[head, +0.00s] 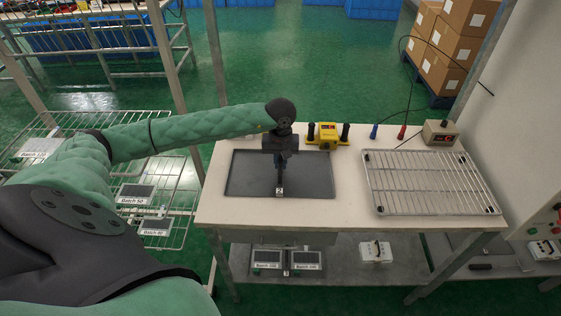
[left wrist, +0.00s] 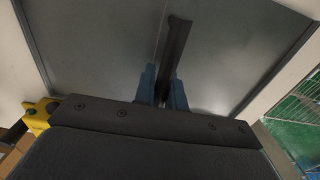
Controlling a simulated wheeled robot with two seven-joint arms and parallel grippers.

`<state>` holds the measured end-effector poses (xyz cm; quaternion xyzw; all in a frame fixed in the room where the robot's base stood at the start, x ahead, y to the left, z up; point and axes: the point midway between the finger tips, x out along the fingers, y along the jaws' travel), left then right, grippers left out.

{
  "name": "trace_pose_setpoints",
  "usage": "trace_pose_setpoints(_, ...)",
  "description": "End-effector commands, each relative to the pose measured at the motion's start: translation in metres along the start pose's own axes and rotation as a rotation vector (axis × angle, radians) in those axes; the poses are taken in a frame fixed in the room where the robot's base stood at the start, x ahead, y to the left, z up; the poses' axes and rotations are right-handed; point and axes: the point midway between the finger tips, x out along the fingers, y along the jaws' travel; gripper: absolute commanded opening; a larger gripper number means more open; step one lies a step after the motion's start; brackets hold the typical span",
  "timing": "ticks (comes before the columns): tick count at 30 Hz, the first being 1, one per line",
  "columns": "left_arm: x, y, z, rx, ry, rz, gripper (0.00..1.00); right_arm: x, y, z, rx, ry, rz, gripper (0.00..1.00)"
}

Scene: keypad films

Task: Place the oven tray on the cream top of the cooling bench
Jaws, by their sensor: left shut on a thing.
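The oven tray (head: 312,172) is a flat dark grey sheet with a thin rim, level over the left part of the cream top of the cooling bench (head: 346,208). It looks flat on the top, but I cannot tell whether it touches all round. My left gripper (head: 281,172) comes down over the tray's middle and is shut on a dark bar-like grip of it. In the left wrist view the blue fingers (left wrist: 163,90) stand on either side of this bar, above the tray's grey surface (left wrist: 100,50). My right gripper is not in view.
A wire rack (head: 430,182) lies on the bench's right part. A yellow device (head: 328,136) stands behind the tray, and a box with a red display (head: 440,132) at the back right. Wire shelving (head: 165,190) holding labelled dark trays is at left. Boxes (head: 458,50) are stacked behind.

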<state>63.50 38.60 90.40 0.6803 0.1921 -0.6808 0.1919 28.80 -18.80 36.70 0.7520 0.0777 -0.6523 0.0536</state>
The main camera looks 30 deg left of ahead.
Motion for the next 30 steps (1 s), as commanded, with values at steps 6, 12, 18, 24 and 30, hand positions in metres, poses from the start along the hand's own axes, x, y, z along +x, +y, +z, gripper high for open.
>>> trace_pose_setpoints(6,0.001,0.0,0.0,0.0,0.001,0.0,0.0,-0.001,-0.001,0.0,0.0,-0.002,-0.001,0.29)
trace_pose_setpoints(12,0.002,0.0,0.0,0.0,0.0,0.0,0.28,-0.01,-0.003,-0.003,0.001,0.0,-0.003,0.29)
trace_pose_setpoints(18,0.002,0.0,0.0,0.0,0.0,0.0,0.34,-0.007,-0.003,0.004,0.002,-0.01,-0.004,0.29)
trace_pose_setpoints(24,0.001,0.0,0.0,0.0,0.0,0.0,0.34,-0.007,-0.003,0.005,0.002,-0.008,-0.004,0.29)
trace_pose_setpoints(30,-0.003,0.0,0.0,0.0,0.002,0.001,0.34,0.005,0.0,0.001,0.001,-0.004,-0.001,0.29)
